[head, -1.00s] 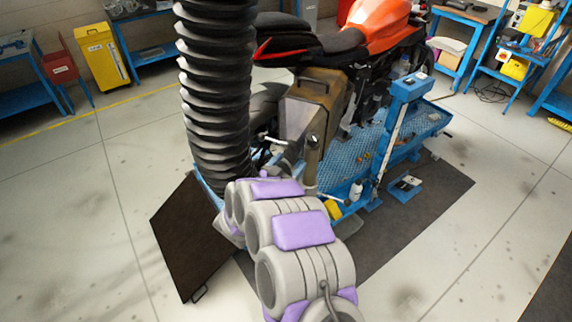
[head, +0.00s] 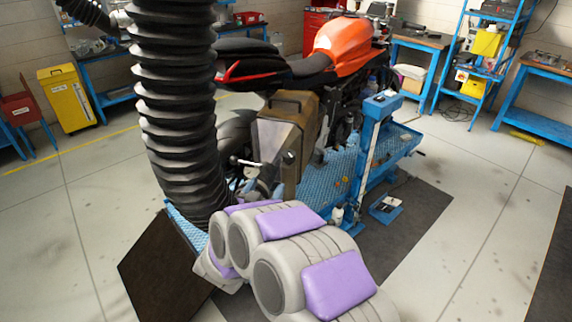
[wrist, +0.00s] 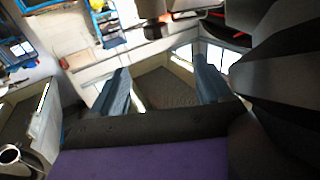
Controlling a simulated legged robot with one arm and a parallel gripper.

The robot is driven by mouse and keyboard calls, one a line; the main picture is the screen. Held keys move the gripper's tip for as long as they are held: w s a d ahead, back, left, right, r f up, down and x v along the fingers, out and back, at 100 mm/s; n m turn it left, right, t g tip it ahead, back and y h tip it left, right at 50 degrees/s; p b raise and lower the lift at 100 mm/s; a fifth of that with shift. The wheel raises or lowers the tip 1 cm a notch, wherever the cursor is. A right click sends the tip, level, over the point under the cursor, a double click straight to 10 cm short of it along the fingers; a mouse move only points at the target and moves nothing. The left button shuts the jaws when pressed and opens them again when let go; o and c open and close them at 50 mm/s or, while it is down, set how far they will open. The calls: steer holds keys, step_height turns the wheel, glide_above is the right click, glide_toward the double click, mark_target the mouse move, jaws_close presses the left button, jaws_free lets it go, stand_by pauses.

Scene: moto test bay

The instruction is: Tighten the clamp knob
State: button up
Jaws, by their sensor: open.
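I cannot pick out the clamp knob with certainty. A small dark-ended lever (head: 246,162) shows in the head view between the black ribbed hose (head: 175,110) and the bike's brown-grey side case (head: 285,130); whether it belongs to the clamp is unclear. In the wrist view my gripper (wrist: 163,82) has two blue-grey fingers spread wide, with nothing between them. The hose (wrist: 285,75) fills the right side there, close to the right finger. A metal ring (wrist: 12,154) shows at the lower left. In the head view my grey and purple arm hides much of the hose's lower end.
An orange motorcycle (head: 345,38) stands on a blue lift (head: 410,143). A dark tilted plate (head: 160,262) lies left of my arm. A yellow bin (head: 68,97) and blue benches line the back.

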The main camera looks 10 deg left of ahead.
mark_target(288, 153)
steer(key=b+x, duration=0.1)
steer(key=x, duration=1)
steer(key=b+x, duration=0.1)
steer(key=x, duration=0.5)
steer(key=shift+w+d+r+b, duration=0.1)
steer(key=shift+w+d+b, duration=0.05)
steer(key=shift+d+b, duration=0.25)
steer(key=shift+c, duration=0.3)
steer(key=c, duration=0.9)
steer(key=shift+a+r+p, duration=0.1)
steer(key=shift+r+p, duration=0.05)
steer(key=shift+p, duration=0.35)
steer(key=shift+p, duration=0.45)
steer(key=shift+r+m+h+p, duration=0.1)
steer(key=shift+m+h+p, duration=0.45)
steer(key=shift+p, duration=0.7)
steer(key=shift+h, duration=0.25)
